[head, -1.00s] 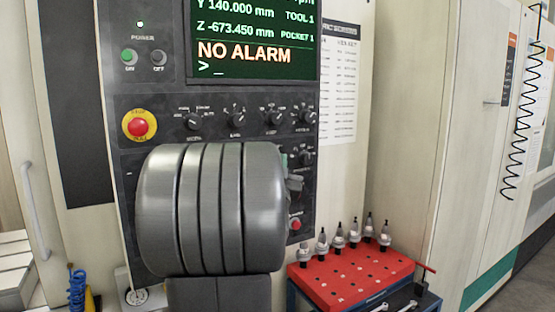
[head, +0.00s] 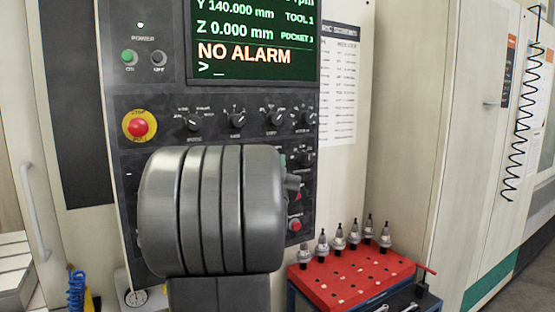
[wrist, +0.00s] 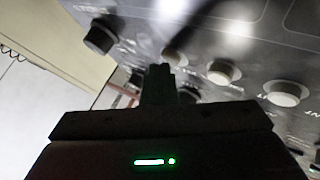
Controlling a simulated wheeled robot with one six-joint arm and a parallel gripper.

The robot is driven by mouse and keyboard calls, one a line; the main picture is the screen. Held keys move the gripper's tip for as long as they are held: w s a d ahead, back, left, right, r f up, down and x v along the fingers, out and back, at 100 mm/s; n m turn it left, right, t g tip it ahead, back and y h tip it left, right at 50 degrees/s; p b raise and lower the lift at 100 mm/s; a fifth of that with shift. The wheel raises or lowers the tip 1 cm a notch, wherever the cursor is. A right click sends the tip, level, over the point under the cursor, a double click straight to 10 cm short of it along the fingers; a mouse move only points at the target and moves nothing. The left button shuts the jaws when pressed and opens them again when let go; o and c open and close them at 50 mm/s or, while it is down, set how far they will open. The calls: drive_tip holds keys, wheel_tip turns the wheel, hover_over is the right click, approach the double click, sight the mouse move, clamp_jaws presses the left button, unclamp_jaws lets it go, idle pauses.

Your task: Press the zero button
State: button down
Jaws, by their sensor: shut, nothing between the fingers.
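The control panel (head: 125,190) stands ahead, and my grey arm covers much of its lower half in the head view. Its screen (head: 255,40) reads Z 0.000 mm and NO ALARM. I cannot pick out the zero button; that part of the panel is behind my arm or gripper. In the wrist view my gripper (wrist: 160,72) is shut and empty, with its tips close to the panel face (wrist: 205,40). Whether the tips touch the panel cannot be told. In the head view only a small part of the gripper shows at the arm's right edge.
A red emergency stop (head: 138,127) on a yellow disc and a row of rotary knobs (head: 237,118) sit above my arm. A round knob (wrist: 222,72) shows right of the fingers. A red tool rack (head: 350,277) with several tool holders stands low at right.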

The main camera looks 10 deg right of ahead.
drive_tip(key=shift+s, duration=0.1)
drive_tip(key=shift+s+d+b, duration=0.3)
drive_tip(key=shift+s+b, duration=0.4)
drive_tip(key=s+b, duration=0.1)
drive_tip(key=s+d+b, duration=0.1)
drive_tip(key=s, duration=0.1)
drive_tip(key=s+b, duration=0.1)
drive_tip(key=shift+s+d, duration=0.3)
drive_tip(key=shift+d, duration=0.05)
drive_tip(key=shift+a, duration=0.1)
idle(0.8)
